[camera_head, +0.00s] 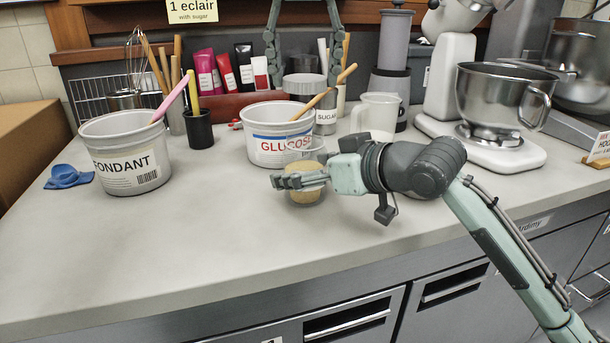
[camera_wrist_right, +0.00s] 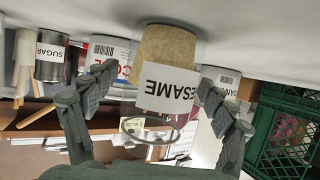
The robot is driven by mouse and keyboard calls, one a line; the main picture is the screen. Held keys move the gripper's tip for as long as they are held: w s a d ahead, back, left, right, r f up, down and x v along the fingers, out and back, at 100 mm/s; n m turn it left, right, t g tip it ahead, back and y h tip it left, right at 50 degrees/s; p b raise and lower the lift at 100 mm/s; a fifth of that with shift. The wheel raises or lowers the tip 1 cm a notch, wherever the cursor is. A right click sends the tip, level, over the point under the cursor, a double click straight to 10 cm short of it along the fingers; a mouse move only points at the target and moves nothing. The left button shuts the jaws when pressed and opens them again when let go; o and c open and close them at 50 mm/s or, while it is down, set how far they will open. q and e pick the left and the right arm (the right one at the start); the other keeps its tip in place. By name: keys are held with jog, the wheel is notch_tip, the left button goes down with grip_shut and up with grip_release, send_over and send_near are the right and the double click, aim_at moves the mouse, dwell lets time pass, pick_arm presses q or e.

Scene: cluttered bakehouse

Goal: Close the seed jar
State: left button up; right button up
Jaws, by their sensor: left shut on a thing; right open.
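The seed jar (camera_head: 304,194) is a clear jar with tan seeds. It stands upright on the counter in front of the glucose tub, and its top looks open. In the right wrist view the jar (camera_wrist_right: 168,52) shows a white SESAME label. My right gripper (camera_head: 300,181) is open, its fingers on either side of the jar; I cannot tell whether they touch it. My left gripper (camera_head: 304,80) is shut on a round grey lid (camera_head: 305,85), held above and behind the jar. The lid's underside is hidden.
The GLUCOSE tub (camera_head: 263,152) stands close behind the jar, with a SUGAR tin (camera_head: 326,117) and white mug (camera_head: 380,112) beyond. A mixer (camera_head: 449,80) stands right. The front counter is clear.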

jog(key=c, duration=1.8)
pick_arm(q)
jog(key=shift+f, duration=2.5)
jog(key=shift+f, duration=0.9)
jog(key=shift+f, duration=0.55)
